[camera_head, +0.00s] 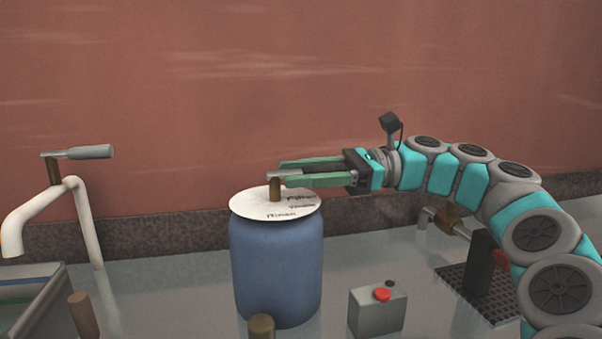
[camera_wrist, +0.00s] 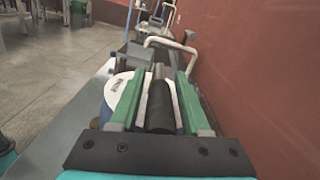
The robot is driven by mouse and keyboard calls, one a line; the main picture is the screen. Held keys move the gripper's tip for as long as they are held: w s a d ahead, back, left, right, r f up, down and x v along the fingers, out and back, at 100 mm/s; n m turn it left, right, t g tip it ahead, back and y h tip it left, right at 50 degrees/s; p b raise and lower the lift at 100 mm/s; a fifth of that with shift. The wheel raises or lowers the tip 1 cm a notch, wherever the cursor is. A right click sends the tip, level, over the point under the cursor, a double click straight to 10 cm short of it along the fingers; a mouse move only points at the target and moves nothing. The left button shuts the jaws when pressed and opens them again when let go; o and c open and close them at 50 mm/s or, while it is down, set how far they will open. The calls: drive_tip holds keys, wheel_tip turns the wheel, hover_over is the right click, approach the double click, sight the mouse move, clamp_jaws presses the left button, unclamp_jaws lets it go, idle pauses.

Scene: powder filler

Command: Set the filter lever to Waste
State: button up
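The filter lever (camera_head: 275,189) stands on top of a blue barrel (camera_head: 275,265). It has a brass post and a thin grey arm pointing right, towards my gripper. The barrel's white round label plate (camera_head: 250,205) carries several dark words on its right side, too small to read surely. My gripper (camera_head: 284,171) reaches in from the right above the plate, with green fingers apart. In the wrist view the lever's dark handle (camera_wrist: 160,107) lies lengthwise between the fingers (camera_wrist: 158,78), with gaps visible beside it. In the head view the fingers hide most of the handle.
A white tap (camera_head: 45,212) with a grey-handled lever stands at the left. A grey box with a red button (camera_head: 378,312) sits right of the barrel. A brass-capped post (camera_head: 262,325) stands in front. The reddish wall is close behind.

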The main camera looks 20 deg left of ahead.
clamp_jaws()
idle(1.0)
